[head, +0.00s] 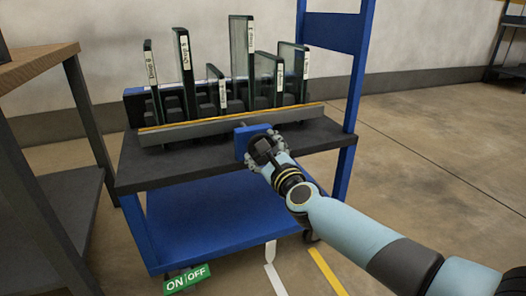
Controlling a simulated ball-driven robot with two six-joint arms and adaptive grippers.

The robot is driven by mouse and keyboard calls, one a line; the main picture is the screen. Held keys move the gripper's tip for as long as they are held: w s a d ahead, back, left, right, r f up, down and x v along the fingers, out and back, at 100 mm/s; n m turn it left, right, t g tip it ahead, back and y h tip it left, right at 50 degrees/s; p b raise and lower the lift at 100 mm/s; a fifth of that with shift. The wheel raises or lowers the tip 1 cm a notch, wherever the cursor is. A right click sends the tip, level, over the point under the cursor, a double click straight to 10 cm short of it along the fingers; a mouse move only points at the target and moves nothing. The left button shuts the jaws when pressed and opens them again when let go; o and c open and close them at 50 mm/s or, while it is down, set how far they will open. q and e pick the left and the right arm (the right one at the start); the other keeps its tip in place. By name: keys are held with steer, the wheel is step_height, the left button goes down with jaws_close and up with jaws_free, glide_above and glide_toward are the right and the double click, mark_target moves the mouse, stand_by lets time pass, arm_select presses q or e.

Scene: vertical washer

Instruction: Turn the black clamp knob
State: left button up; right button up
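My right gripper (265,148) reaches in from the lower right, at a blue block (241,143) on the front edge of the rack on the cart. A dark round shape shows among its fingers, but I cannot tell the black clamp knob apart from the gripper's own dark parts. The fingers are small and partly hidden, so I cannot tell whether they are open or shut, or whether they touch the knob. My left gripper is not in view.
The blue cart (222,222) has a dark top (150,172) holding a rack (185,130) of several labelled upright glass panels (243,60). A blue post (357,75) stands at its right. A green ON/OFF sign (187,279) is low in front. A wooden-topped table (35,65) is at left. Floor at right is clear.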

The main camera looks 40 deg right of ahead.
steer(key=shift+f, duration=0.15)
steer(key=o, duration=1.2)
steer(key=shift+c, duration=0.2)
steer(key=v, duration=1.2)
